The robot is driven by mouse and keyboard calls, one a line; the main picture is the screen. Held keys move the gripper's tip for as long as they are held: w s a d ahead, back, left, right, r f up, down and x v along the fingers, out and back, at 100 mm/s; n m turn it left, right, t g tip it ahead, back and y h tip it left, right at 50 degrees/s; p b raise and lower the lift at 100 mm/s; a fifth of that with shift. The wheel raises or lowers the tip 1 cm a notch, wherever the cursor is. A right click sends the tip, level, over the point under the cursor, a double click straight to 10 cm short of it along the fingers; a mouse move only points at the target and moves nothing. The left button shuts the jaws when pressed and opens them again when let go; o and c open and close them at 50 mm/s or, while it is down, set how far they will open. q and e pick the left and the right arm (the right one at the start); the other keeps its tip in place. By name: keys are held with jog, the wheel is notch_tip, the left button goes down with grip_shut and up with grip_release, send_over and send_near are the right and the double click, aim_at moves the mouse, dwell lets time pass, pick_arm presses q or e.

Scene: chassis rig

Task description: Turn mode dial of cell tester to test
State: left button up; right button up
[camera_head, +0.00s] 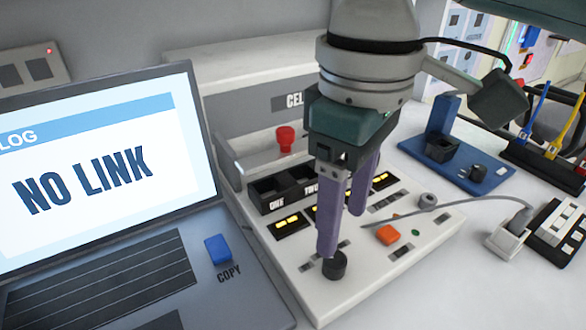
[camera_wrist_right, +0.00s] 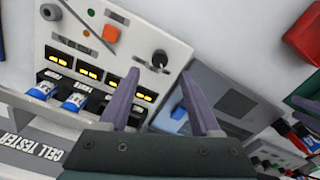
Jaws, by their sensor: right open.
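The cell tester (camera_head: 440,225) is a white panel unit with labelled bays at its back. Its black round dial (camera_head: 335,265) is at the front corner, with small dark labels beside it; I cannot read them or tell the dial's setting. The dial also shows in the right wrist view (camera_wrist_right: 160,57), between and beyond the fingertips. My right gripper (camera_head: 342,234) is open and empty, its purple fingers pointing down. In the head view one fingertip overlaps the dial's top edge; I cannot tell whether it touches. The fingers also show in the wrist view (camera_wrist_right: 160,74).
A laptop (camera_head: 150,255) reading "NO LINK" stands close left of the tester. Blue cells (camera_wrist_right: 73,102) sit in bays. A blue stand (camera_head: 470,170) is behind right.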

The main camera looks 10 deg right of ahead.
aim_at(336, 257)
pick_arm(q)
notch_tip(336, 257, down, 2)
jog(key=shift+f+b, duration=0.1)
jog(key=shift+b, duration=0.75)
pick_arm(e)
notch_tip(336, 257, down, 7)
jog(key=shift+r, duration=0.1)
pick_arm(q)
jog(key=shift+w, duration=0.1)
pick_arm(e)
jog(key=shift+c, duration=0.2)
grip_shut()
